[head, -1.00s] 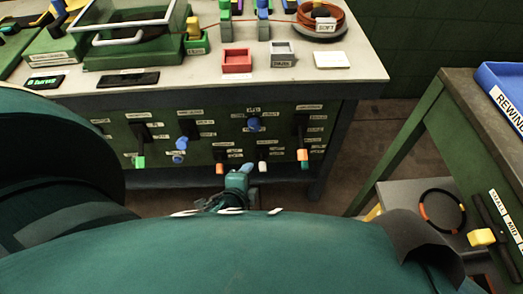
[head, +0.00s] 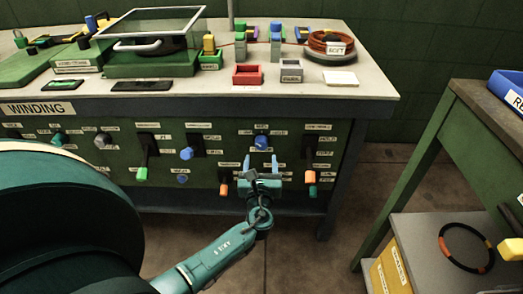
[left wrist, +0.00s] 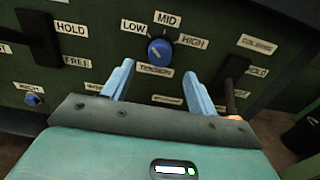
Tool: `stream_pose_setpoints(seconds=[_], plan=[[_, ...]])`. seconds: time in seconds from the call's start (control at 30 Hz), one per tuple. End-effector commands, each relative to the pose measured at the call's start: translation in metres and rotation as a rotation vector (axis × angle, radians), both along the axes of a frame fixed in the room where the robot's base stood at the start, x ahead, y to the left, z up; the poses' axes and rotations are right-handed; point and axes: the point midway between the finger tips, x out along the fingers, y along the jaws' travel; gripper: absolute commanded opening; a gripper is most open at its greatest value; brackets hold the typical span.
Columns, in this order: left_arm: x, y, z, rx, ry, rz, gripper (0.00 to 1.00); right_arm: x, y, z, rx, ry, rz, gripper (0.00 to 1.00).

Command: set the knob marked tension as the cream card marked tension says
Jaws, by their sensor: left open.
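A blue round knob (head: 261,142) sits on the front panel of the bench. In the left wrist view the knob (left wrist: 159,51) has LOW, MID and HIGH labels around it; the plate below it seems to read tension, but is blurred. Its pointer direction is too small to tell. My left gripper (head: 261,170) is open and empty, just below the knob in the head view. Its blue fingers (left wrist: 159,88) point at the panel, apart from the knob. A pale card (head: 341,78) lies on the bench top; no writing on it is legible. My right gripper is not in view.
A side bench (head: 440,160) stands at right, with open floor between.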

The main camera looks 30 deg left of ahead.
Motion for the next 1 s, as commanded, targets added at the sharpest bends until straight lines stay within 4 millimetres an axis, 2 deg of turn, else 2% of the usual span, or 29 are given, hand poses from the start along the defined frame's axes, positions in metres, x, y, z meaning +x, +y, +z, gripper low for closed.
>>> stream_pose_setpoints(seconds=[0.03,0.2,0.4,0.77,1.0], plan=[[0.01,0.007,-0.001,0.001,-0.002,0.002,0.58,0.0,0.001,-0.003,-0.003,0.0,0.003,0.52],[0.036,0.022,0.0,-0.002,-0.002,0.001,0.58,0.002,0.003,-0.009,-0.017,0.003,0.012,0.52],[0.053,0.032,-0.001,-0.002,-0.001,-0.001,0.58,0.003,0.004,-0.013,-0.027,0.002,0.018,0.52],[0.056,0.034,-0.001,-0.004,0.0,-0.001,0.57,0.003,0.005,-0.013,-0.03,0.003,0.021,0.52],[0.056,0.034,-0.001,-0.003,-0.001,-0.001,0.38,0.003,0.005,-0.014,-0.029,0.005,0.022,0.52]])
